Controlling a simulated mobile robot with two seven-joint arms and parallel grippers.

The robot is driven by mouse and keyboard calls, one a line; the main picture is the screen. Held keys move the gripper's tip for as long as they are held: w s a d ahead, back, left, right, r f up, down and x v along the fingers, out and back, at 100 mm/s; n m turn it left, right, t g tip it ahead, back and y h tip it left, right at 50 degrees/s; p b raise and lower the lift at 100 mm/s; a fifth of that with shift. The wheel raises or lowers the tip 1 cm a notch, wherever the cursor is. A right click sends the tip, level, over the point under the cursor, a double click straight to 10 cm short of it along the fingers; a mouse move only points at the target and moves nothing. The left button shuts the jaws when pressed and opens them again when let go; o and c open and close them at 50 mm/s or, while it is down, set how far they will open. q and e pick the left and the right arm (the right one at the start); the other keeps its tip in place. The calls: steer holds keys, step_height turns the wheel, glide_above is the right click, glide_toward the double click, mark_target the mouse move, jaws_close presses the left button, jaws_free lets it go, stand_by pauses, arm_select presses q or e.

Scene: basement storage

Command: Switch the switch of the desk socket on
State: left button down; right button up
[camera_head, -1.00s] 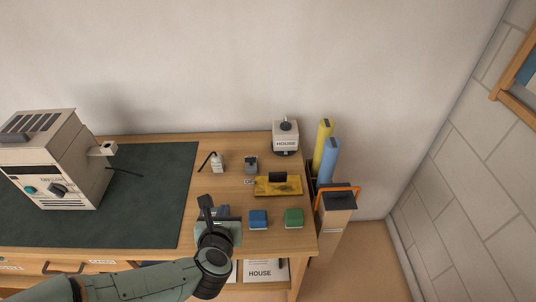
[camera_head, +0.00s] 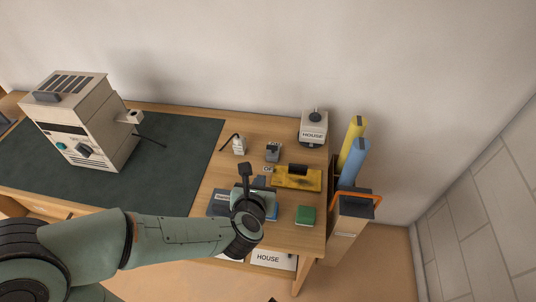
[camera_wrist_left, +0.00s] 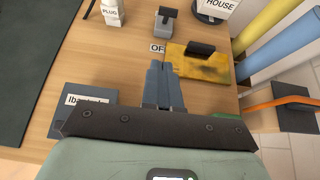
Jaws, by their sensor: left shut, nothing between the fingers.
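A small grey unit (camera_head: 272,152) with a raised dark T-shaped piece on top stands at the back of the desk; it also shows at the top of the left wrist view (camera_wrist_left: 170,40). I take it for the desk socket's switch. A white label (camera_wrist_left: 157,47) reading "OF", its end cut off from sight, lies in front of it. A white piece marked PLUG (camera_wrist_left: 112,13) stands to its left. My left gripper (camera_head: 245,168) is shut and empty, in front of the grey unit and apart from it. Its closed fingers (camera_wrist_left: 160,75) point towards the label. My right gripper is not in view.
A yellow worn block (camera_head: 296,178) with a black handle lies right of the fingers. Blue and green boxes (camera_head: 306,215) are near the front edge. A large beige device (camera_head: 82,120) stands on the green mat (camera_head: 190,150).

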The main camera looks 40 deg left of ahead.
mark_target(273, 150)
arm_select(q)
steer(key=p+x, duration=0.2)
steer(key=shift+w+a+f, duration=0.15)
steer(key=shift+w+f, duration=0.1)
steer(key=shift+w, duration=0.05)
steer(key=b+x, duration=0.1)
steer(key=x, duration=0.6)
steer(key=shift+f, duration=0.1)
steer(key=shift+w+a+r+p, duration=0.15)
steer(key=shift+w+a+r, duration=0.15)
steer(key=shift+w, duration=0.25)
steer(key=shift+w+a+r+p, duration=0.15)
steer(key=shift+w+a+r, duration=0.15)
steer(key=shift+w, duration=0.25)
steer(key=shift+w+a+r, duration=0.1)
steer(key=shift+w+a, duration=0.15)
steer(key=shift+w, duration=0.25)
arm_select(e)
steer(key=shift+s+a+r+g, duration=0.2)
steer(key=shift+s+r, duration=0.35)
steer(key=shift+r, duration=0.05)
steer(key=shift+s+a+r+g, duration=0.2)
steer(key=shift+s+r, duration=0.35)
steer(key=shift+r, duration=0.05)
